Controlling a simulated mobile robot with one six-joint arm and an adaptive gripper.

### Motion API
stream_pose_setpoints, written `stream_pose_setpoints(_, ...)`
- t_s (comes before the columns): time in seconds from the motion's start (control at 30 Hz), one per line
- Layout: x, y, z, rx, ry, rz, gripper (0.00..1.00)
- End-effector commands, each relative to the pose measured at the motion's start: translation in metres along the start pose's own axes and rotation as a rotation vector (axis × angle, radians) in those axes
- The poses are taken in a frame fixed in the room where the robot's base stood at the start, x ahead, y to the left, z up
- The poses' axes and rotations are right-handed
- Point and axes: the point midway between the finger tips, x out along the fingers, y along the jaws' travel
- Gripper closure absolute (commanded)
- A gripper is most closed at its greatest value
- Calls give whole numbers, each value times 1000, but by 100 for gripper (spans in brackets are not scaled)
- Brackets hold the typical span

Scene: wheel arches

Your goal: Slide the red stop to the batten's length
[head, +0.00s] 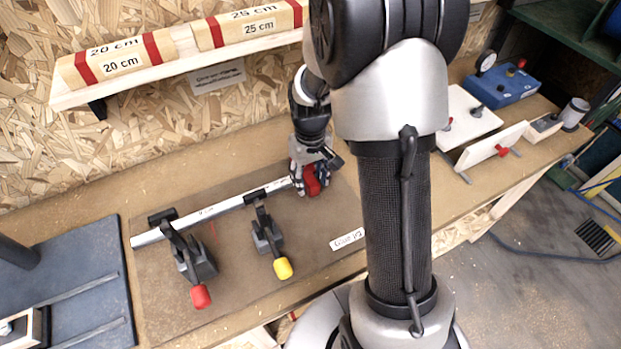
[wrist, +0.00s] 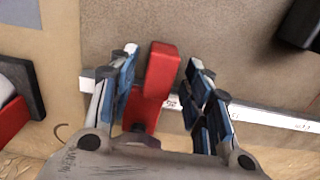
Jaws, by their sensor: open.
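The red stop (head: 316,183) sits on the pale metal rail (head: 215,208) at its right end. In the wrist view the red stop (wrist: 158,75) stands between the two fingers of my gripper (wrist: 163,58), with a visible gap on each side. My gripper (head: 311,172) is open around it at the rail; in the head view my arm partly hides this area. The rail (wrist: 270,116) runs off to the right in the wrist view, with small markings. Two battens with red bands lie on the shelf, one labelled 20 cm (head: 122,64) and one labelled 25 cm (head: 258,26).
A red-handled clamp (head: 193,262) and a yellow-handled clamp (head: 268,238) stand along the rail. A dark blue plate (head: 75,295) lies at the left. A blue box (head: 502,86) and white panels (head: 490,146) stand at the right. The wooden shelf (head: 185,68) overhangs the bench.

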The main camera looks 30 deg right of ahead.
Motion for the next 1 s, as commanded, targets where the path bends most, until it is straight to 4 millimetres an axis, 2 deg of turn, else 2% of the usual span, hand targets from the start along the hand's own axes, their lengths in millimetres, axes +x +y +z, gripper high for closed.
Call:
stream_pose_setpoints(0.3, -67, 0, -2, 0, 8, 2, 55)
stream_pose_setpoints(0.5, -99, 0, -1, 0, 5, 1, 55)
stream_pose_setpoints(0.7, -111, 0, 0, 0, 2, 1, 55)
stream_pose_setpoints(1.0, -111, 0, 0, 0, 2, 0, 55)
